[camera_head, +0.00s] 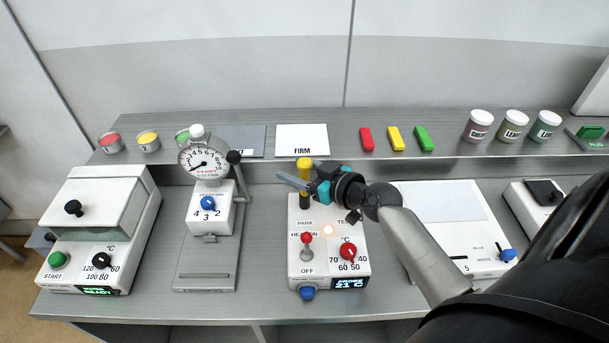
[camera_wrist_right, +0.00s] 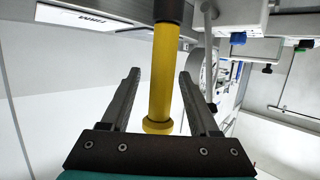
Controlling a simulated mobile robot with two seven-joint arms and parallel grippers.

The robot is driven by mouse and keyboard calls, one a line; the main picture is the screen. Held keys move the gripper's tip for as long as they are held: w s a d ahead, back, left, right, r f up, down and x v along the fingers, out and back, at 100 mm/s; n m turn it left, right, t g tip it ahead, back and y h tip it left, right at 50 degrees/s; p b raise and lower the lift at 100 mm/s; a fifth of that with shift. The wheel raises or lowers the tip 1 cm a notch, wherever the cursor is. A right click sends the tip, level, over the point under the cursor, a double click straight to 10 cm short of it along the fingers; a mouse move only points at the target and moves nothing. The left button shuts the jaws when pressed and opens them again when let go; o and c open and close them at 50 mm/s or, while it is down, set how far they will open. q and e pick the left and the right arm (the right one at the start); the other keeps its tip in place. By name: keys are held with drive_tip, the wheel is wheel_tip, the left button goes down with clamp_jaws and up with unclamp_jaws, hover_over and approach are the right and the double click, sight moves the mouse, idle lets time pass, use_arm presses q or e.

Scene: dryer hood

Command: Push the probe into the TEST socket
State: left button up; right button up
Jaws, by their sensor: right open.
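The probe (camera_head: 304,170) has a yellow handle and a dark lower part. It stands upright at the PARK label on the white heater box (camera_head: 300,260). My right gripper (camera_head: 287,179) is level with the handle, its fingers pointing left past it. In the right wrist view the yellow handle (camera_wrist_right: 162,75) stands between the two open fingers, with a gap on both sides. The TEST label (camera_head: 344,223) is on the right of the box top. The TEST socket is not clearly visible under my gripper and wrist. My left gripper is not in view.
The heater box has a red-tipped switch (camera_head: 307,238), a red dial (camera_head: 348,251) and a blue knob (camera_head: 308,293). A gauge stand (camera_head: 205,250) is to the left, and a white device (camera_head: 445,215) is to the right. Colored blocks (camera_head: 395,139) and jars (camera_head: 512,124) sit on the rear shelf.

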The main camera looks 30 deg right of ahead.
drive_tip(key=shift+w+a+f, duration=0.1)
drive_tip(key=shift+w, duration=0.2)
clamp_jaws()
idle(0.4)
